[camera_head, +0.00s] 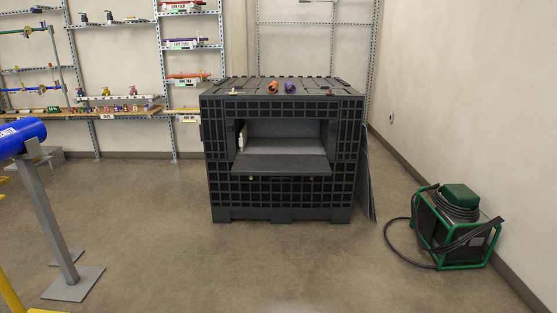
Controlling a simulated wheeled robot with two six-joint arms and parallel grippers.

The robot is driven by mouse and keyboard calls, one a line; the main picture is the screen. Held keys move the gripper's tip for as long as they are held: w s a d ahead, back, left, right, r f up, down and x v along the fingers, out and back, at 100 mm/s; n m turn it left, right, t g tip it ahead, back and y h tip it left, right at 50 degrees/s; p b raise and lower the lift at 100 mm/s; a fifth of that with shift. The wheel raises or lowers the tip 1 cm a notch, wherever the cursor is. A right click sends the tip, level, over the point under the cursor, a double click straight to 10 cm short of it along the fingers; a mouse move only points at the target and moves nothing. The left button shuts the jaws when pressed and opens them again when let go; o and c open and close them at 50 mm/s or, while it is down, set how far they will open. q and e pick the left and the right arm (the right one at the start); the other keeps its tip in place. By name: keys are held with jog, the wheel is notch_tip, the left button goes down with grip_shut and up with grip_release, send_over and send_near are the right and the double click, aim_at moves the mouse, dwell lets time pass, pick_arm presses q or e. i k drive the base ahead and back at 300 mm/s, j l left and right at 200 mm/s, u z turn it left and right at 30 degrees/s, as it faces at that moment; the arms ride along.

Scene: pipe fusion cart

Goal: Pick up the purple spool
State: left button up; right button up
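A small purple spool (290,87) lies on top of the large black crate (284,186), toward the middle of its lid. An orange spool-like piece (272,87) lies close to its left, with a small gap between them. The spool is small in the view, so its fine shape is hard to tell. Neither of my grippers shows in the head view.
The crate's front flap is folded down, with a white bottle (241,138) inside. A green-framed machine (456,230) with a black cable stands right. A blue pipe (20,136) on a grey stand is at left. Shelves line the back wall. Floor before the crate is clear.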

aim_at(292, 89)
jog(key=i+j, duration=0.1)
jog(key=i, duration=3)
jog(key=l+z, duration=0.05)
jog(key=l, duration=0.05)
